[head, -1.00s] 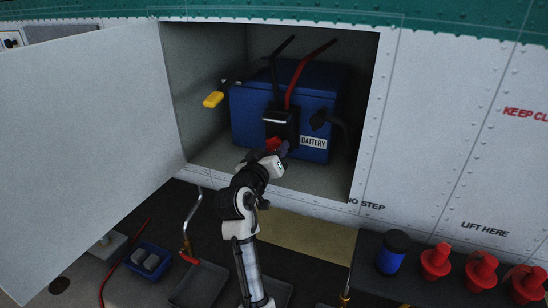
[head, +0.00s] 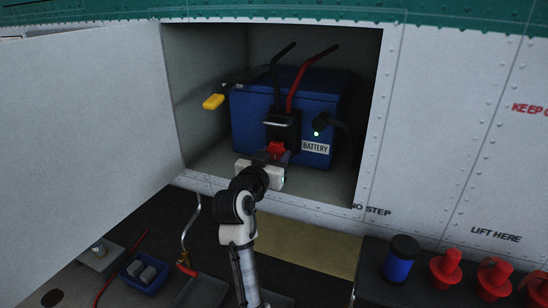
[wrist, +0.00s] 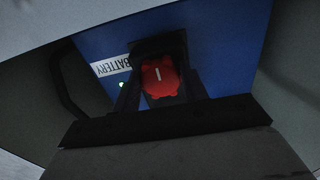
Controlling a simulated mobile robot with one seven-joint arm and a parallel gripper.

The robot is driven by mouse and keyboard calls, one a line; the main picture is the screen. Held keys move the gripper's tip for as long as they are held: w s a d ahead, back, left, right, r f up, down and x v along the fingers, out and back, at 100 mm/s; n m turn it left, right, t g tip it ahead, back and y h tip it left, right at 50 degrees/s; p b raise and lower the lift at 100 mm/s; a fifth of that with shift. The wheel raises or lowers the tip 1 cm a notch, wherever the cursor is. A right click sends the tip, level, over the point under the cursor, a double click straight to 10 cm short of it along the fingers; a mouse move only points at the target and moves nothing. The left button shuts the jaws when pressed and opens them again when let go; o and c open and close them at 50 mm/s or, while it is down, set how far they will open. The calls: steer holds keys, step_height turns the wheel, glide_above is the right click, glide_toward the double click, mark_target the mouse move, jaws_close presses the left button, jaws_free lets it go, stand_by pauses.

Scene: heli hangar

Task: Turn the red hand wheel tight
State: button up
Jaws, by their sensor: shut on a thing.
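The red hand wheel (head: 277,149) sits on a black connector (head: 281,126) at the front of the blue battery (head: 262,112). In the wrist view the wheel (wrist: 158,72) is lobed, with a white line that stands nearly upright. My gripper (head: 276,156) reaches into the bay from below. Its dark fingers (wrist: 157,98) lie on both sides of the wheel and are shut on it. A small green light (head: 316,134) glows on the battery front beside the connector, above the BATTERY label (head: 315,147). The fingers partly hide the wheel in the head view.
The open white door (head: 85,120) stands left of the bay. A yellow-ended lever (head: 213,102) juts out at the bay's left. A blue can (head: 400,260) and red caps (head: 446,267) stand at the lower right.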

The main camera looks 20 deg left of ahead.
steer(key=o, duration=0.9)
steer(key=shift+o, duration=0.2)
steer(key=s, duration=1.3)
steer(key=shift+s+a+b, duration=0.25)
steer(key=shift+s+b, duration=0.15)
steer(key=shift+b, duration=0.05)
